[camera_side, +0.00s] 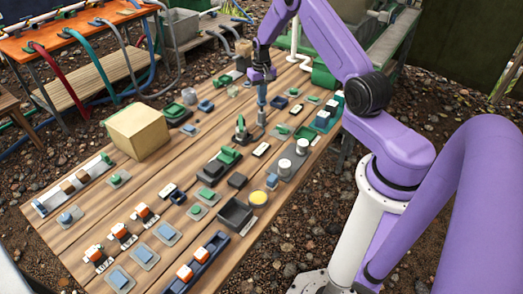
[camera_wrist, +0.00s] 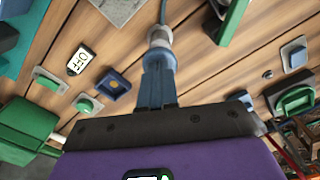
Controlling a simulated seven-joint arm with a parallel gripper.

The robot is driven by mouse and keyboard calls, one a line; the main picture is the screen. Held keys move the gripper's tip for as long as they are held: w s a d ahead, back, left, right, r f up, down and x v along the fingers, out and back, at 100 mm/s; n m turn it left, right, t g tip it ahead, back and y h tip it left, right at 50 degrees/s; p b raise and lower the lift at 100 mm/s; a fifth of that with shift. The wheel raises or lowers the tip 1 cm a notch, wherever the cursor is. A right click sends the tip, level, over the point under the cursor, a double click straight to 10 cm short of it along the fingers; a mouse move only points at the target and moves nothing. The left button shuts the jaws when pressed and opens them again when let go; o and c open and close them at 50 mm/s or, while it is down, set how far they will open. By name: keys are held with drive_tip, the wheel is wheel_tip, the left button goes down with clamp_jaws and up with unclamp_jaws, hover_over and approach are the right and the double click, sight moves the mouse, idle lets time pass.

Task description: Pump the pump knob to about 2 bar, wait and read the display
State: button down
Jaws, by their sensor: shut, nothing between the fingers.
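My gripper (camera_side: 262,98) points down over the far middle of the wooden table. In the wrist view its blue fingers (camera_wrist: 157,72) are together with nothing between them. A round grey knob-like part (camera_wrist: 160,38) with a pale collar lies just beyond the fingertips; I take it to be the pump knob. In the side view it shows as a grey upright piece (camera_side: 261,117) under the fingers. I cannot tell whether they touch. A small black-framed white panel (camera_wrist: 81,60) reads OFF; it may be the display. No pressure figure is legible.
A green lever-like part (camera_side: 241,128) stands close left of the grey piece. A tan box (camera_side: 138,132) sits at left. Many small switches and blocks crowd the table (camera_side: 205,150), with bare wood between.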

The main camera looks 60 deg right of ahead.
drive_tip(key=shift+f, duration=0.4)
drive_tip(key=shift+r, duration=1.3)
drive_tip(key=shift+f, duration=1.3)
drive_tip(key=shift+r, duration=1.3)
